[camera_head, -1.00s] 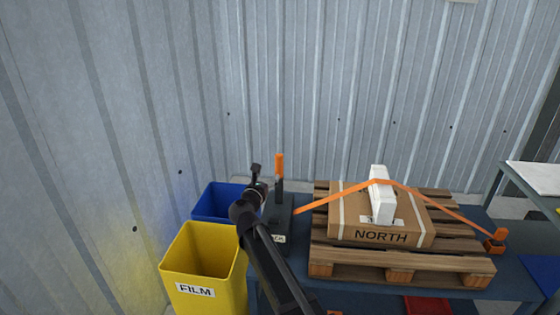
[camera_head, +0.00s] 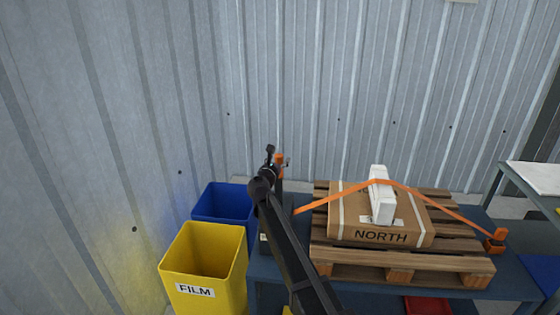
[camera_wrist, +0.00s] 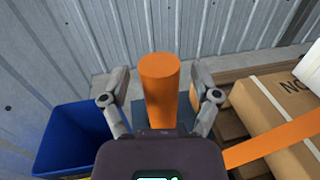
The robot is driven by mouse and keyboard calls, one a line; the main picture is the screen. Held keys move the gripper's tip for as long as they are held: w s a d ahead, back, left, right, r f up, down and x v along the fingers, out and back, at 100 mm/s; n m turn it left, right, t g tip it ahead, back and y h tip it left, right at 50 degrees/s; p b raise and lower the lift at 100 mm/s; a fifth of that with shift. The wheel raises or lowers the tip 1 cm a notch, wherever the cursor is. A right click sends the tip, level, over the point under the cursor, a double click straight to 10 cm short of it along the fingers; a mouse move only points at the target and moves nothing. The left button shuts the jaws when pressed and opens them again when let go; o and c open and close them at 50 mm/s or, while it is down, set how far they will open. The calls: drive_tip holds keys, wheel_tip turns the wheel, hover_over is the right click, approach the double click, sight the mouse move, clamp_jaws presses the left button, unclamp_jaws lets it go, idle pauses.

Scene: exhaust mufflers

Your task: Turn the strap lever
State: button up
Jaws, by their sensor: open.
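The strap lever (camera_head: 280,158) has an orange grip and stands upright at the left end of the blue table, mostly hidden behind my arm in the head view. In the wrist view its orange handle (camera_wrist: 160,88) stands between the two fingers. My gripper (camera_wrist: 160,98) is open, with one finger on each side of the handle and a visible gap to each. In the head view my gripper (camera_head: 278,160) is at the height of the orange grip. An orange strap (camera_head: 318,203) runs from near the lever over the carton to an orange anchor (camera_head: 496,238) at the right.
A carton marked NORTH (camera_head: 360,222) with a white block (camera_head: 381,200) under the strap sits on a wooden pallet (camera_head: 345,257). A blue bin (camera_head: 222,202) and a yellow FILM bin (camera_head: 190,262) stand left of the table. A corrugated wall (camera_head: 300,90) is behind.

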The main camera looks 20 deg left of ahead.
drive_tip(key=shift+w, duration=0.1)
drive_tip(key=shift+c, duration=0.2)
clamp_jaws()
drive_tip(key=shift+a, duration=0.1)
